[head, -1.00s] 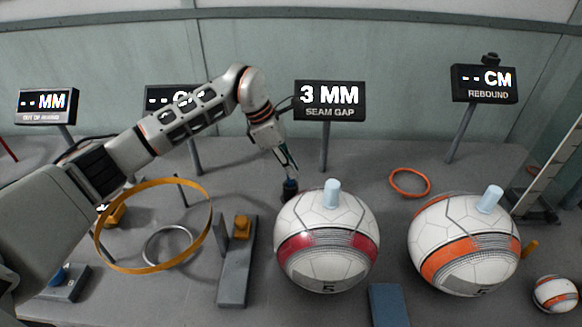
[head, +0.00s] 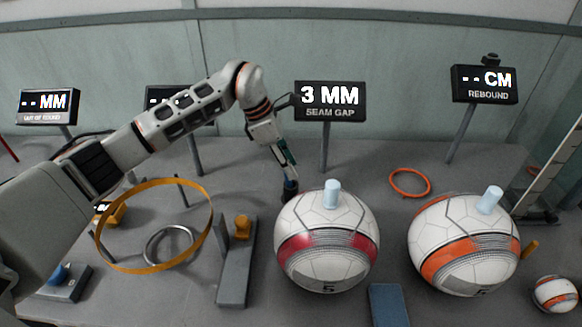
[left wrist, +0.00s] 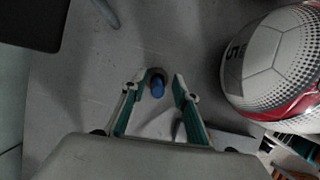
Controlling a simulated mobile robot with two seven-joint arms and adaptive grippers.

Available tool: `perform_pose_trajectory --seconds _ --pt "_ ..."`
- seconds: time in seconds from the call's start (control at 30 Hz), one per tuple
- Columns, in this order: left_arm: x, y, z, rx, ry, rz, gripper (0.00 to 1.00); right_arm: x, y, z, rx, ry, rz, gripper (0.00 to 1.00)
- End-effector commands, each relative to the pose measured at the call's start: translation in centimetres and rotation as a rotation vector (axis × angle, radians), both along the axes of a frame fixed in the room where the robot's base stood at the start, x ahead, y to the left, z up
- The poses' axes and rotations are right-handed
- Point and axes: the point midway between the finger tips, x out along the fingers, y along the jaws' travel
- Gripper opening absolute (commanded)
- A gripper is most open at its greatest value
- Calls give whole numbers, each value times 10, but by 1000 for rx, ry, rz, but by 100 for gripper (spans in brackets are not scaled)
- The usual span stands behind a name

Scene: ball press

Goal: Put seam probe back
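The seam probe shows as a short blue handle (left wrist: 157,89) in the left wrist view, standing in a dark round holder. In the head view its blue top (head: 290,185) sits behind and left of the red-banded ball (head: 327,258). My left gripper (left wrist: 158,82) points down over it. Its two green-sided fingers are apart, one on each side of the blue handle, with a gap on both sides. In the head view the left gripper (head: 289,176) is just above the probe. The seam gap display (head: 330,101) reads 3 MM. My right gripper is out of view.
An orange-banded ball (head: 464,262) stands at right, with a small ball (head: 555,294) beyond it. A yellow ring (head: 102,247) stands left, beside a grey block stand (head: 235,280). An orange ring (head: 410,183) lies at the back right.

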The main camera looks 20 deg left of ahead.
Motion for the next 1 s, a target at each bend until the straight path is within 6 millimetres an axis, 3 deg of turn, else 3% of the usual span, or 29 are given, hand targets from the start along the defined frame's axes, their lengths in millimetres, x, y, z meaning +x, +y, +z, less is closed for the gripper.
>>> perform_pose_trajectory --seconds 0.3,0.5,1.0 --pt "-8 25 65 1 -7 2 29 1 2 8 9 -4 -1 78" --pt "-12 35 90 0 -4 2 29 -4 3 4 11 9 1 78" --pt "-15 39 99 -1 0 0 29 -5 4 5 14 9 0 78"
